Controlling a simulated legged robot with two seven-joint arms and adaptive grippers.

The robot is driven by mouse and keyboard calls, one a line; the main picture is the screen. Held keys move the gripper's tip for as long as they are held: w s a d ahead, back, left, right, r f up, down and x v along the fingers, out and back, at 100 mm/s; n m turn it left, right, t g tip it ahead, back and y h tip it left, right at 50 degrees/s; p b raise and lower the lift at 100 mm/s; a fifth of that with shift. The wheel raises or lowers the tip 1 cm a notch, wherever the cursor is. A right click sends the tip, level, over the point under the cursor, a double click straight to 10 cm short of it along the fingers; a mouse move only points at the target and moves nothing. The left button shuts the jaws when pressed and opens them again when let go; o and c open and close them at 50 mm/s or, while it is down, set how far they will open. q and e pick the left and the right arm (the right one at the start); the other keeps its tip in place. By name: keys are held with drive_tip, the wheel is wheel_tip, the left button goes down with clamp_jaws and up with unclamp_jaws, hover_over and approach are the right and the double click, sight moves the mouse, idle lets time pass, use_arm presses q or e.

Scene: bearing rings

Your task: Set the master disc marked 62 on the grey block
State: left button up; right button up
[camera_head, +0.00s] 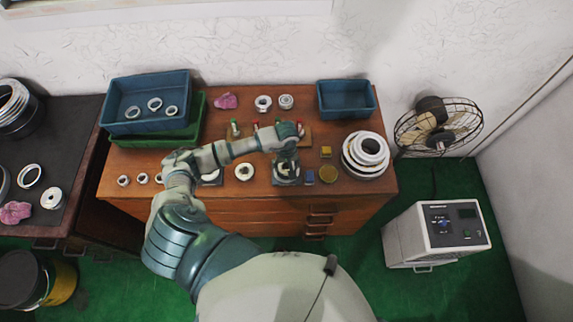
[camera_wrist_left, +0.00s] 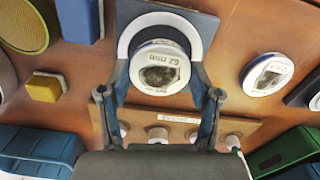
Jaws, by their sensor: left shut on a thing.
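The master disc (camera_wrist_left: 160,70) is a white ring with a dark centre and a label that reads like "62 mm" in the left wrist view. My left gripper (camera_wrist_left: 160,84) is shut on it, one finger at each side. The grey block (camera_wrist_left: 205,24) lies behind the disc there, with a white and dark round face on it partly hidden by the disc. In the head view my left gripper (camera_head: 286,153) is over the grey block (camera_head: 279,182), near the front of the wooden cabinet. I cannot tell whether the disc touches the block. My right gripper is not in view.
Another white disc (camera_head: 244,172) lies left of the block. A blue block (camera_head: 309,177), a yellow block (camera_head: 326,152) and a round yellow piece (camera_head: 328,174) lie to the right, before stacked rings (camera_head: 366,155). A rack with several pegs (camera_wrist_left: 175,128) stands behind. Blue bins (camera_head: 346,99) sit at the back.

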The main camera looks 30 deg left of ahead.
use_arm(q)
drive_tip(key=shift+f, duration=0.25)
drive_tip(key=shift+f+b, duration=0.85)
drive_tip(key=shift+b, duration=0.25)
drive_tip(key=o, duration=1.6)
drive_tip(key=shift+c, duration=0.2)
drive_tip(key=shift+r, duration=0.1)
wheel_tip(320, 180, up, 12)
